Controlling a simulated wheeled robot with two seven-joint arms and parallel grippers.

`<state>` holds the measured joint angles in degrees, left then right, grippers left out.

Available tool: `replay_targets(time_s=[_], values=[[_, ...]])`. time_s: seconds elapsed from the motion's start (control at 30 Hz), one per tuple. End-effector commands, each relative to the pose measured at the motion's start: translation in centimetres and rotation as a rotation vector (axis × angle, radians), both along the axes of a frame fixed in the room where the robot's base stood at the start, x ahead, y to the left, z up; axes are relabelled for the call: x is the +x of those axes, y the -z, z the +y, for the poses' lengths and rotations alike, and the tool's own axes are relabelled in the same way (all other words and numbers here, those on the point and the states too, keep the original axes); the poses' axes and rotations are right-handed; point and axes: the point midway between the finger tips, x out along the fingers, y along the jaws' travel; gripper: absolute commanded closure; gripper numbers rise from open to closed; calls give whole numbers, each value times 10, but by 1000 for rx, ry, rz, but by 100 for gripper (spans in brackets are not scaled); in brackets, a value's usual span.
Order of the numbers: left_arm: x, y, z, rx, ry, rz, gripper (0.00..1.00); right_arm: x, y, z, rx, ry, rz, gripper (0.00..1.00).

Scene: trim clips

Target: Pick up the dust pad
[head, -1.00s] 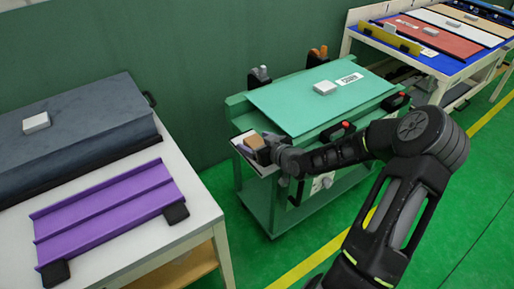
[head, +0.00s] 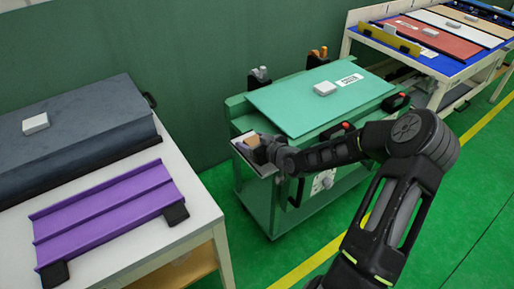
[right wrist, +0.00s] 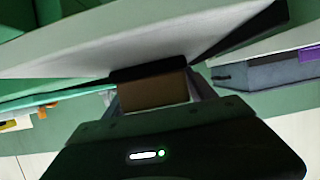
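The dust pad appears to be the small tan-brown block (head: 253,140) at the small tray (head: 239,143) on the left end of the green cart. My right gripper (head: 264,145) is at this block, reaching in from the right. In the right wrist view the block (right wrist: 153,91), with a dark upper edge, lies between the two pale fingers (right wrist: 155,95). Whether the fingers press on it or only stand beside it is not clear. Part of the block is hidden by the gripper. My left gripper is not in view.
The green cart (head: 300,108) carries a white block (head: 325,88) on its top panel. At left, a pale table (head: 200,207) holds a purple panel (head: 105,213) and a dark grey case (head: 75,125). A blue-topped table (head: 440,65) stands at back right. Green floor is open at right.

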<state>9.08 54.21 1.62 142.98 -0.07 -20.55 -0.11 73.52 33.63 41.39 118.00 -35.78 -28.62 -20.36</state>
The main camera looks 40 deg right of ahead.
Motion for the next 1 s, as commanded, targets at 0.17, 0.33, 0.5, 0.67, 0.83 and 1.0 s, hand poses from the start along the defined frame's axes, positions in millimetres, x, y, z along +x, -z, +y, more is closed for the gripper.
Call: replay_targets(time_s=[0.17, 0.33, 0.5, 0.67, 0.83, 1.0], values=[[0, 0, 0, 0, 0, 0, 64, 0, 0, 0, 0, 0, 0, 51], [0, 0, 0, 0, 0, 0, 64, 0, 0, 0, 0, 0, 0, 65], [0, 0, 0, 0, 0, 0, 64, 0, 0, 0, 0, 0, 0, 79], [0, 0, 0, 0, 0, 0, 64, 0, 0, 0, 0, 0, -1, 87], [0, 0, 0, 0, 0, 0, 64, 0, -1, 0, 0, 0, -1, 87], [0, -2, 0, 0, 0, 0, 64, 0, -12, -1, -2, 0, -1, 87]])
